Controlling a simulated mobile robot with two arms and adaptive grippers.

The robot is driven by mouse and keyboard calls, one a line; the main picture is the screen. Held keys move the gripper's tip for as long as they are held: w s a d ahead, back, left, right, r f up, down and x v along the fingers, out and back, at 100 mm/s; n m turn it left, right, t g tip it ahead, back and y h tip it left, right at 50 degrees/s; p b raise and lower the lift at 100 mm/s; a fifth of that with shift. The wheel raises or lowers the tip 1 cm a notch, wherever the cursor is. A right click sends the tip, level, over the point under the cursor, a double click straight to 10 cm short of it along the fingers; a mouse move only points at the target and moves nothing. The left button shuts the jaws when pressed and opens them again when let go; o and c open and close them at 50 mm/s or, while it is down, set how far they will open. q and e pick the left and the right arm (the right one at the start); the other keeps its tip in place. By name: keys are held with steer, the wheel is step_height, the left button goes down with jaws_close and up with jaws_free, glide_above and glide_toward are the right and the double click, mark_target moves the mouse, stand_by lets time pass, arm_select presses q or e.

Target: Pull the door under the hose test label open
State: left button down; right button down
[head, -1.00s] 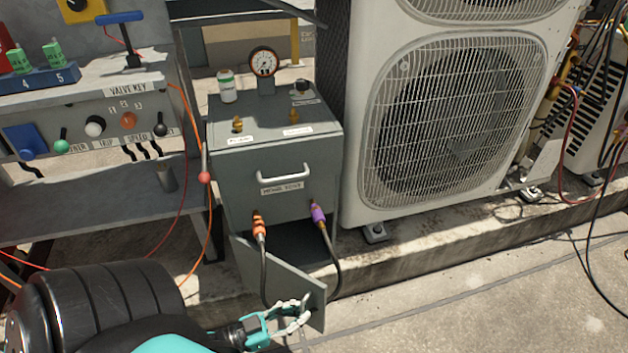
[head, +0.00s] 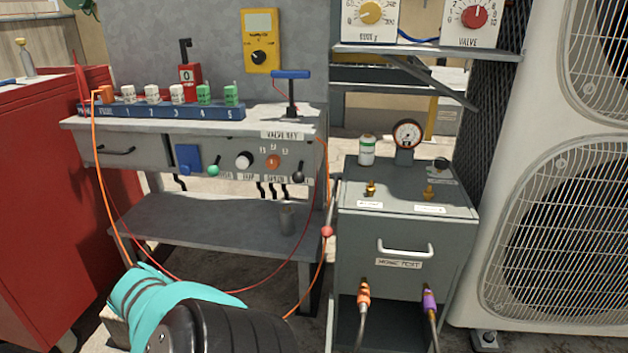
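The grey test cabinet (head: 358,250) stands right of centre in the head view. Its upper front carries a pale bar handle (head: 405,249) and the hose test label (head: 398,264). Below the label, the dark compartment (head: 398,322) is exposed. The door leaf is not clearly seen; a narrow strip at the compartment's left edge may be part of it. An orange hose coupling (head: 364,291) and a purple one (head: 429,299) hang in front of the compartment. An arm of mine fills the bottom left. Neither gripper shows.
A grey workbench (head: 190,235) with a valve key (head: 291,90) and numbered blocks stands left of the cabinet. A red cabinet (head: 60,200) is at far left. The white condenser (head: 515,170) stands close on the right. Orange and red cables hang before the bench.

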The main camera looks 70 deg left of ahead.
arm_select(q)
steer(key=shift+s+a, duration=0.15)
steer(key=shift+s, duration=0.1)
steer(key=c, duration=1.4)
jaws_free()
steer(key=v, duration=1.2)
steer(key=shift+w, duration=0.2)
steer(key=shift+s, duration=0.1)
